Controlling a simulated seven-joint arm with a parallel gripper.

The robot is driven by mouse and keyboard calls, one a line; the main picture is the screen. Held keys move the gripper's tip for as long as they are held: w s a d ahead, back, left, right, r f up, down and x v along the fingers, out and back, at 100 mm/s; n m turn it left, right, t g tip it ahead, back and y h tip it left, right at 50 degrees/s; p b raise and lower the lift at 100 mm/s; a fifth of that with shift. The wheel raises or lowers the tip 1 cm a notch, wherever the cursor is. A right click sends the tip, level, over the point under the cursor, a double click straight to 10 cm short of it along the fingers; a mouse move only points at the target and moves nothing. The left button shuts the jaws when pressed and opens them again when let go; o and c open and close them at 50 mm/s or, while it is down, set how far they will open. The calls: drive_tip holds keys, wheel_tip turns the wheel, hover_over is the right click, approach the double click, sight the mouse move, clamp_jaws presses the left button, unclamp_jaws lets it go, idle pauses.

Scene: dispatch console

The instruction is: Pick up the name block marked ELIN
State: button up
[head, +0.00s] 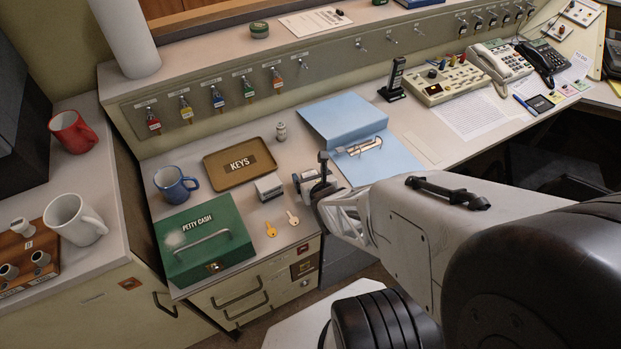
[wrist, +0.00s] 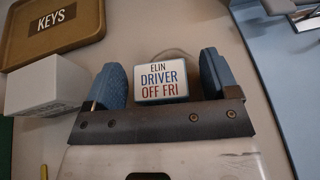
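The name block marked ELIN (wrist: 161,79) is white, with "DRIVER" in blue and "OFF FRI" in red below the name. In the wrist view it sits between the two blue fingers of my gripper (wrist: 161,82), with a narrow gap on each side. My gripper is open around it. In the head view my gripper (head: 309,179) is low over the desk, left of the blue folder, and largely hides the block.
A second white block (head: 268,186) stands just left of my gripper, its face unreadable. The blue folder (head: 324,117) lies behind and to the right.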

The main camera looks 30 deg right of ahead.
drive_tip(key=c, duration=0.9)
drive_tip(key=shift+r, duration=0.15)
drive_tip(key=shift+c, duration=0.2)
wheel_tip(320, 180, up, 10)
drive_tip(key=shift+f, duration=0.15)
idle(0.3)
